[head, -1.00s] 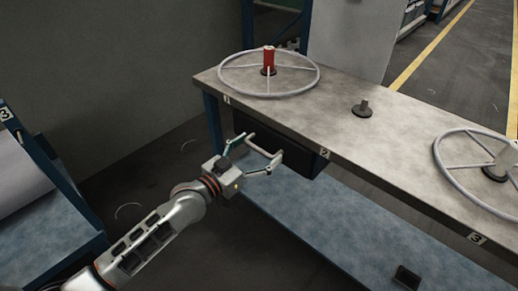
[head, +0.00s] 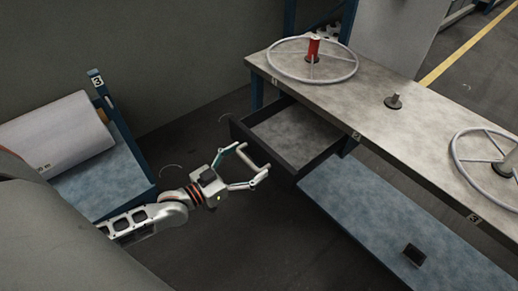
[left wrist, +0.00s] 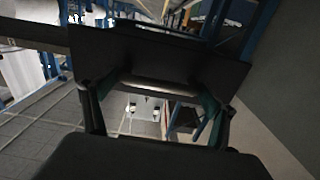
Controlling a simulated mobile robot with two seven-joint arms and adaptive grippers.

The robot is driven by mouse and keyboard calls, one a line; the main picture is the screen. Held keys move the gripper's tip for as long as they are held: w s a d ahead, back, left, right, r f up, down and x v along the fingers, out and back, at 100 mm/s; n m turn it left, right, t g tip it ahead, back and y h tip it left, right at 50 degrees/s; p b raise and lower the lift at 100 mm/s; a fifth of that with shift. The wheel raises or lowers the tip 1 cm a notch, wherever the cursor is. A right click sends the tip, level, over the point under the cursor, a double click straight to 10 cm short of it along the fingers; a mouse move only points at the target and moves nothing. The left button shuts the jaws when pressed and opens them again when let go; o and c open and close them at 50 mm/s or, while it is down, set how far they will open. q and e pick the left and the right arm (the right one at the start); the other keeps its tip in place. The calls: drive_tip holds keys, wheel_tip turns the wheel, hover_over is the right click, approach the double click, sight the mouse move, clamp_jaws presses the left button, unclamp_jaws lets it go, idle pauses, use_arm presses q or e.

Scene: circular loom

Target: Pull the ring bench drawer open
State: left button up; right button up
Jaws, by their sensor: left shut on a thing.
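The ring bench drawer (head: 291,139) is a dark open box that stands well out from under the bench top. Its inside is in view and looks empty. Its pale bar handle (head: 253,158) is on the front face. In the left wrist view, the handle (left wrist: 168,86) crosses between the two fingers, below the dark drawer front (left wrist: 150,50). My right gripper is not in view.
The bench top (head: 360,112) carries a spoked ring (head: 283,75) with a red spool (head: 313,48), a small dark peg (head: 394,101) and a second ring (head: 455,160). A blue lower shelf (head: 350,205) holds a dark block (head: 414,254). A rack with a white roll (head: 60,135) stands at left.

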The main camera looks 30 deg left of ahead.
use_arm(q)
drive_tip(key=v, duration=0.3)
drive_tip(key=shift+s+f+p, duration=0.1)
drive_tip(key=shift+s+p, duration=0.25)
drive_tip(key=o, duration=1.3)
drive_tip(key=shift+c, duration=0.2)
drive_tip(key=v, duration=1.2)
drive_tip(key=shift+w, duration=0.1)
